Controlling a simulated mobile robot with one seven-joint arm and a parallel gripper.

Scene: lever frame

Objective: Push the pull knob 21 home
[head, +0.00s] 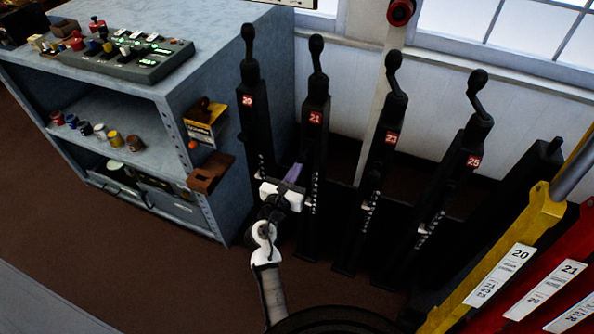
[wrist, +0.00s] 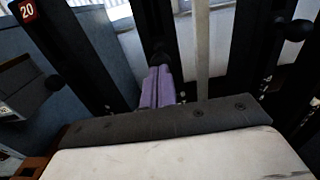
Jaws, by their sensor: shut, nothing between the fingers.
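The post labelled 21 (head: 316,117) stands second from the left in the row of black lever posts, its handle (head: 316,58) upright on top. My gripper (head: 294,172) is shut and empty, its purple fingers pointing at the front of this post. In the wrist view the shut fingers (wrist: 160,82) reach towards a dark post (wrist: 154,22). A dark rounded part (wrist: 163,54) at their tips may be pull knob 21. I cannot tell whether the fingers touch it. In the head view I cannot make out the knob.
Posts 23 (head: 391,138) and 25 (head: 473,160) stand to the right. A blue-grey cabinet (head: 215,60) is at left, and a yellow and red frame (head: 535,225) at lower right.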

